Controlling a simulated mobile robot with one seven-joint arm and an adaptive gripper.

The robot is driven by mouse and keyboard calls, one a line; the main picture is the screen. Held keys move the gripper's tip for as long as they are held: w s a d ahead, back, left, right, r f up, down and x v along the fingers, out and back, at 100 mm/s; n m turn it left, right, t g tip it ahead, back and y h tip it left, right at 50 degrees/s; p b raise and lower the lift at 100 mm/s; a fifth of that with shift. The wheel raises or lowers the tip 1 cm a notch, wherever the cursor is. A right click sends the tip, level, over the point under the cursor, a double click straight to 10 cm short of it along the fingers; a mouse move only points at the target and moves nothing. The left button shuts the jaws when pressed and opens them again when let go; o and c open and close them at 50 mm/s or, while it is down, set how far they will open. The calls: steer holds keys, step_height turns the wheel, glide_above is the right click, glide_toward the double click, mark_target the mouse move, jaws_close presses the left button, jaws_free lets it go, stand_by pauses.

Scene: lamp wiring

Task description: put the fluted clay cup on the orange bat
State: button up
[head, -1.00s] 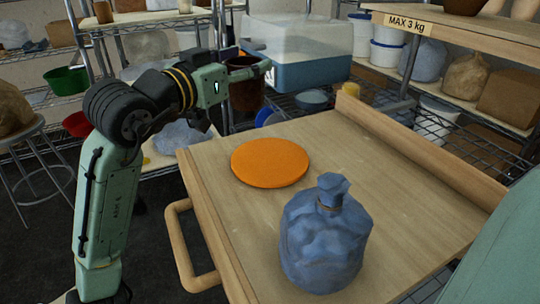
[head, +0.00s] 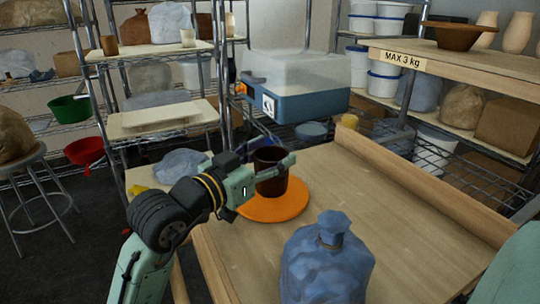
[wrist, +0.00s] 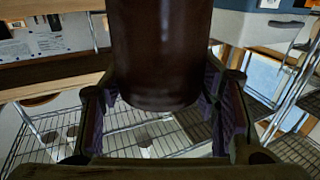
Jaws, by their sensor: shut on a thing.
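The dark brown clay cup (head: 270,174) is upright in my gripper (head: 274,165) and appears over the orange bat. In the wrist view the cup (wrist: 160,50) stands between the two fingers, its base showing; I cannot make out its fluting. The orange bat (head: 276,209) is a flat round disc on the wooden table, partly hidden behind the cup and my gripper. The cup's base overlaps the bat in the head view; I cannot tell whether it touches it or hangs just above.
A blue-grey wrapped bag (head: 326,262) stands at the table's front. The wooden tabletop (head: 395,212) is clear to the right, with a raised edge (head: 420,182). Shelves (head: 425,62) with buckets stand at the back right.

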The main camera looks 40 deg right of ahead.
steer(key=shift+f, duration=0.2)
steer(key=o, duration=1.5)
steer(key=shift+r, duration=0.15)
